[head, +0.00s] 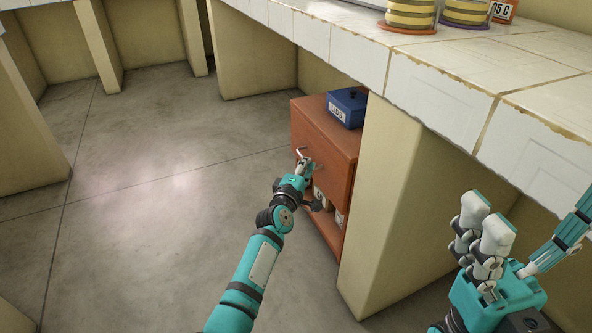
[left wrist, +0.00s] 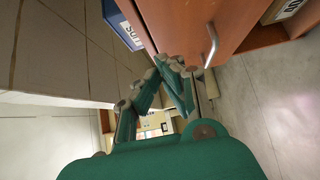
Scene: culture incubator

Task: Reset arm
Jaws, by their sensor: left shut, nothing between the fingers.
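My left gripper (head: 305,168) is in front of the reddish-brown cabinet (head: 325,140), close to its metal handle (head: 301,152). In the left wrist view its fingers (left wrist: 170,65) come together at the tips with nothing between them. The handle (left wrist: 212,46) stands to the right of the fingers there, apart from them. My right gripper (head: 518,240) is at the lower right in the head view, its light-tipped fingers raised and spread from the opposing finger. It looks empty.
A blue labelled box (head: 347,107) sits on the cabinet under the white tiled counter (head: 440,80). A cream support panel (head: 385,200) stands right of the cabinet. Yellow-banded stacks (head: 410,15) stand on the counter. The grey floor (head: 150,200) at left is clear.

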